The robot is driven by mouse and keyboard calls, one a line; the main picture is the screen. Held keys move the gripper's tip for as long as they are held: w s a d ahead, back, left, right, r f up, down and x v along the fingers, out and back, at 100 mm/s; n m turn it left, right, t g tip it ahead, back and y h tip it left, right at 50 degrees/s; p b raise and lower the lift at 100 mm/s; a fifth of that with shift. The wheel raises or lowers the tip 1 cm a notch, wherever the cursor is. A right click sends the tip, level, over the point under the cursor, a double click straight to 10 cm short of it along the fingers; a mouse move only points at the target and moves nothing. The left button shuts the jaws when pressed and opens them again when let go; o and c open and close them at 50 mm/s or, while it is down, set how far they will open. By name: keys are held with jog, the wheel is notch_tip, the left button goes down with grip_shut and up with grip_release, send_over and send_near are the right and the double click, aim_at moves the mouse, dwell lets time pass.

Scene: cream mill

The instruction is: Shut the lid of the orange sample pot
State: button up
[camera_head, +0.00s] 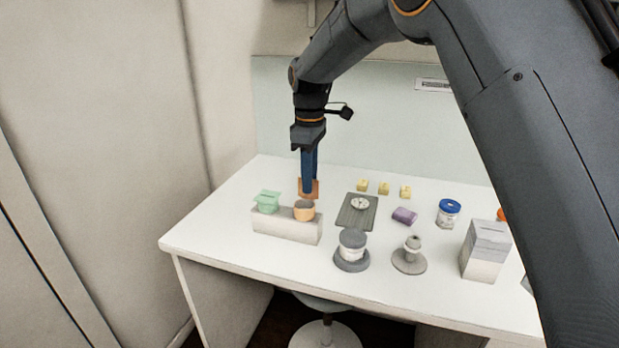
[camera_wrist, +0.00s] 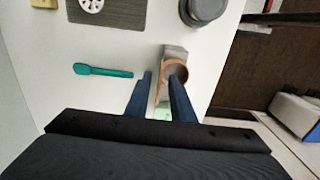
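The orange sample pot (camera_head: 304,211) sits in a pale block (camera_head: 285,226) at the left of the table. Its lid (camera_head: 314,187) stands raised behind it, so the pot is open. In the wrist view the pot's round orange rim (camera_wrist: 187,72) shows just past the fingertips, partly covered by the right finger. My gripper (camera_head: 308,190) points down at the raised lid. In the wrist view its two blue fingers (camera_wrist: 161,77) are apart. Whether they touch the lid is unclear.
A green pot (camera_head: 267,201) shares the block. A teal spoon (camera_wrist: 102,70) lies on the table beside it. To the right are a grey mat (camera_head: 348,222), a grey-lidded jar (camera_head: 352,252), a purple block (camera_head: 404,215) and small yellow cubes (camera_head: 383,188).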

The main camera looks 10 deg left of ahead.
aim_at(302, 202)
grip_shut()
jog(key=shift+s, duration=0.1)
